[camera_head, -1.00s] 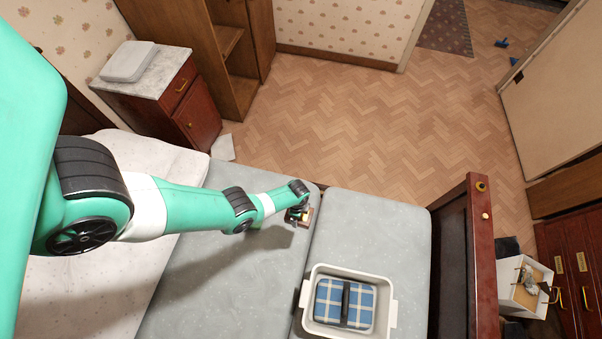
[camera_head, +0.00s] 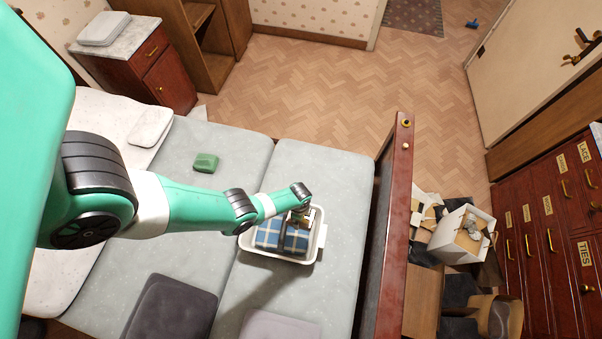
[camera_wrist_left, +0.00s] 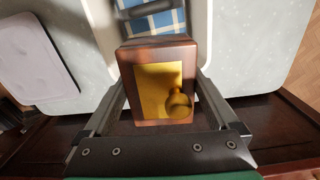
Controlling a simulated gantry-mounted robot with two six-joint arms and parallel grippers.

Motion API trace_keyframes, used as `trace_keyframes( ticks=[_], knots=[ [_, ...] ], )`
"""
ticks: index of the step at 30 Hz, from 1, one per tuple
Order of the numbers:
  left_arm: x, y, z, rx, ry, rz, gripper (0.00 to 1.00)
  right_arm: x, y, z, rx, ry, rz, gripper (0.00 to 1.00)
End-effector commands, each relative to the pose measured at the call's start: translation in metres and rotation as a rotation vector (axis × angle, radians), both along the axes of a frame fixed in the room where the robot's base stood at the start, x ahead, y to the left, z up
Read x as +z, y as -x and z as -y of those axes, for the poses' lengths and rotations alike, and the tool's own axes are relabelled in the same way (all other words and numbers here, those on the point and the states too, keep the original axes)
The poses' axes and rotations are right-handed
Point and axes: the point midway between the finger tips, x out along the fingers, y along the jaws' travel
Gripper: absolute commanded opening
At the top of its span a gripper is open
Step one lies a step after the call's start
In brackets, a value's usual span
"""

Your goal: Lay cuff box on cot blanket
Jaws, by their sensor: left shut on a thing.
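The cuff box (camera_wrist_left: 155,92), a small dark wooden box with a gold plate and round gold knob, is held between the fingers of my left gripper (camera_head: 299,215) in the left wrist view. The cot blanket (camera_head: 268,234), a folded blue plaid bundle with a dark strap, lies in a white tub (camera_head: 275,259) on the grey bed. In the head view, my left gripper and the box appear over the tub's upper right part, covering part of the blanket. The wrist view shows the blanket (camera_wrist_left: 157,24) just beyond the box. I cannot tell the height gap or any contact. My right gripper is not in view.
The dark wooden footboard (camera_head: 393,235) stands upright right of the tub. A green item (camera_head: 206,162), a dark grey cushion (camera_head: 174,308) and a paler one (camera_head: 281,327) lie on the bed. A white box (camera_head: 462,235) and clutter stand beyond the footboard.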

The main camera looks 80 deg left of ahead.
Motion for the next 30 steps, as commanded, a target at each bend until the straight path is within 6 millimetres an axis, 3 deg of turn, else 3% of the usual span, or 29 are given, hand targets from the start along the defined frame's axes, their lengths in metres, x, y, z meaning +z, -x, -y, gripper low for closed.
trace_keyframes(
  ticks=[1,6,10,13,22,30],
  knots=[
    [-0.039,0.001,0.001,0.002,0.0,0.0,0.19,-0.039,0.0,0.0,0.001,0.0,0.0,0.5],
    [-0.105,0.004,0.007,0.005,0.0,-0.001,0.19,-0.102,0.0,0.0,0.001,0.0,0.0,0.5],
    [-0.144,0.007,0.011,0.004,0.001,-0.003,0.19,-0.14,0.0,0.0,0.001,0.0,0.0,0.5],
    [-0.158,0.008,0.013,0.004,0.001,-0.003,0.19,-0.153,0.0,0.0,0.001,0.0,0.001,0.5],
    [-0.16,0.009,0.014,0.004,0.001,-0.003,0.19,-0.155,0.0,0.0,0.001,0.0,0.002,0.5],
    [-0.182,0.009,0.014,0.004,0.002,-0.003,0.19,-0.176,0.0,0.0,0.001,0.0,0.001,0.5]
  ],
)
